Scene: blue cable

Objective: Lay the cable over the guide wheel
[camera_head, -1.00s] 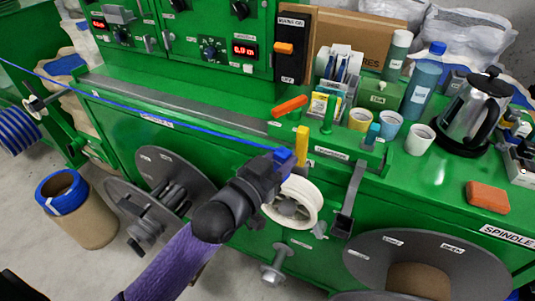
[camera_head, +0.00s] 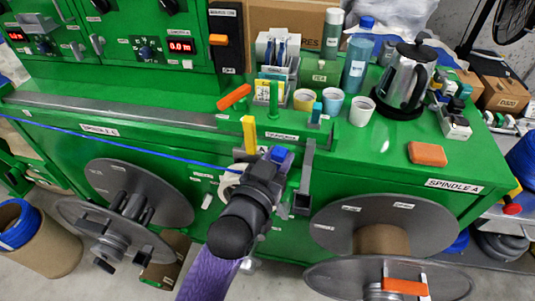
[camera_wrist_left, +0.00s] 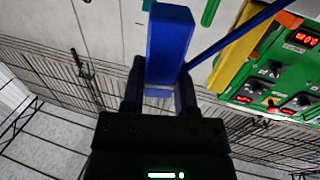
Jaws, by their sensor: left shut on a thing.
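My left gripper (camera_head: 272,165) is shut on the blue block-shaped end (camera_head: 281,154) of the cable. The wrist view shows this blue end (camera_wrist_left: 169,45) between both fingers (camera_wrist_left: 160,92), with the cable (camera_wrist_left: 238,35) running off to the upper right. In the head view the blue cable (camera_head: 150,151) runs from the left along the green machine front to the gripper. The white guide wheel (camera_head: 229,184) is mostly hidden behind my gripper and wrist. The cable end is right of and above it. Whether the cable touches the wheel is hidden. My right gripper is out of view.
A yellow upright (camera_head: 249,134) stands just above the wheel, and a grey bracket (camera_head: 304,180) is close right of the gripper. Large grey reels (camera_head: 138,190) and (camera_head: 384,222) flank the area. Cups, bottles and a kettle (camera_head: 404,82) stand on the green top.

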